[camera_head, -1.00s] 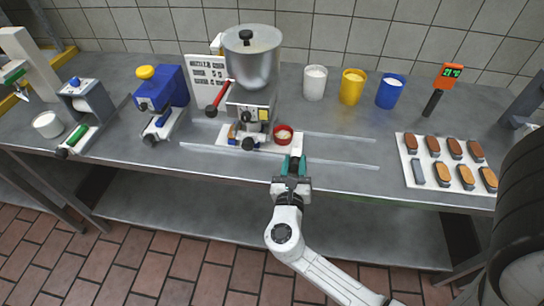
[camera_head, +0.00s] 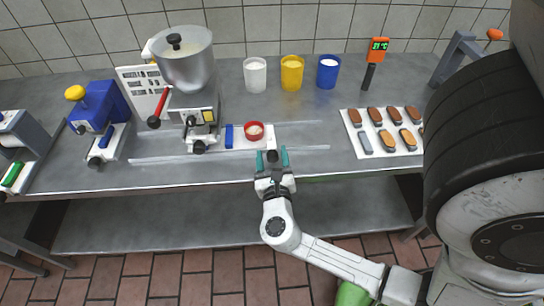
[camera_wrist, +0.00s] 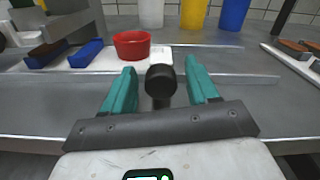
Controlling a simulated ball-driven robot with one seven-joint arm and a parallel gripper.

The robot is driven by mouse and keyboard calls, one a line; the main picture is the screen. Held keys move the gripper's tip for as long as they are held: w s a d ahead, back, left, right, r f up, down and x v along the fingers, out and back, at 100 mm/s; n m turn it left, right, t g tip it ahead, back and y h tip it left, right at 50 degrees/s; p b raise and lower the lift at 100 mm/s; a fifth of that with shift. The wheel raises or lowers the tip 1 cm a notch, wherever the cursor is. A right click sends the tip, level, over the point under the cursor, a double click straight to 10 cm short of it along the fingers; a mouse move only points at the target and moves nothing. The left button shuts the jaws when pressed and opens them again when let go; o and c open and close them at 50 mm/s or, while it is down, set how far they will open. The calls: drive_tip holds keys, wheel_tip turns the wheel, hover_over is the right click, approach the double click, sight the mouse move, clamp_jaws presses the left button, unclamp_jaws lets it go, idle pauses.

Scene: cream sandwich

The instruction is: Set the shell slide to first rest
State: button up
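A white flat slide (camera_head: 240,142) lies on the metal bench at the foot of the filling machine. It bears a red cup (camera_head: 254,131) with pale filling and a blue block (camera_head: 229,135). The wrist view shows the red cup (camera_wrist: 132,44), blue block (camera_wrist: 86,53) and a brown piece (camera_wrist: 46,55) on it. A round black knob (camera_wrist: 161,80) stands at the slide's near right end. My gripper (camera_head: 272,157) has its teal fingers apart, one on each side of the knob; I see small gaps but cannot rule out contact.
The filling machine (camera_head: 187,65) with its red lever stands left. White, yellow and blue cups (camera_head: 328,72) stand behind. A white tray (camera_head: 362,150) of brown shells lies right, near a thermometer (camera_head: 375,62). Bench between slide and tray is clear.

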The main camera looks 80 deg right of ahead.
drive_tip(key=b+v, duration=0.1)
drive_tip(key=v, duration=0.9)
drive_tip(key=shift+a, duration=0.4)
drive_tip(key=shift+s, duration=0.15)
